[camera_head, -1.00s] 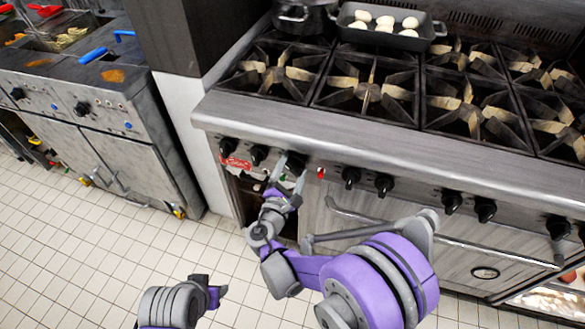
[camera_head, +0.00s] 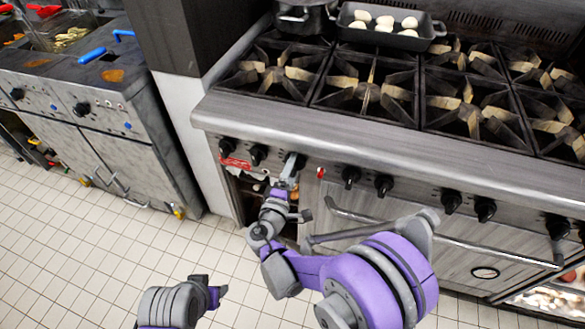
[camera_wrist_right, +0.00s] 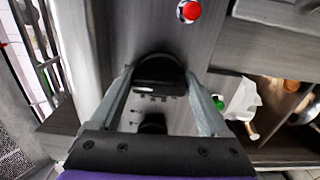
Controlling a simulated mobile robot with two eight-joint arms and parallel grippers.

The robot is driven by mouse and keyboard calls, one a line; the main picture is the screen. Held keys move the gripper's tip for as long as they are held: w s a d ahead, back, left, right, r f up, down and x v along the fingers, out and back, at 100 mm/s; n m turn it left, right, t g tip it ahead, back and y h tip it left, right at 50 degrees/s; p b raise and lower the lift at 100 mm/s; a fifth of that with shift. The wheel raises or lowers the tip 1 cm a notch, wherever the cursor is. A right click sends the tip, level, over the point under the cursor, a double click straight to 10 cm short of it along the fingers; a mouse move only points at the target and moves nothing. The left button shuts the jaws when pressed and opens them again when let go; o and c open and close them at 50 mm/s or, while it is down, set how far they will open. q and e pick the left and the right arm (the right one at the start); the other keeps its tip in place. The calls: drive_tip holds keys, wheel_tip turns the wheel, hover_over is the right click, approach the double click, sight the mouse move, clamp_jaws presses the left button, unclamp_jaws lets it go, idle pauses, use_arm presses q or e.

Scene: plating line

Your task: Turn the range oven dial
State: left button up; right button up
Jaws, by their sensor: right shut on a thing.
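The range (camera_head: 380,150) fills the right side of the head view, with a row of black dials along its front panel. My right gripper (camera_head: 289,166) is at the left part of this panel, shut on one black dial (camera_head: 299,160). In the right wrist view, the two fingers of my right gripper (camera_wrist_right: 160,76) stand on either side of the dial (camera_wrist_right: 158,72). The fingers partly hide the dial in the head view.
A red indicator (camera_head: 321,173) sits right of the held dial, and two black dials (camera_head: 259,154) sit left of it. Below is an open compartment (camera_head: 245,195). A tray of eggs (camera_head: 388,38) and a pot (camera_head: 303,17) stand at the back. The tiled floor is clear.

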drive_tip(key=shift+m, duration=0.3)
drive_tip(key=o, duration=1.2)
drive_tip(key=shift+s, duration=0.15)
drive_tip(key=v, duration=1)
drive_tip(key=shift+s+a, duration=0.15)
drive_tip(key=shift+s, duration=0.15)
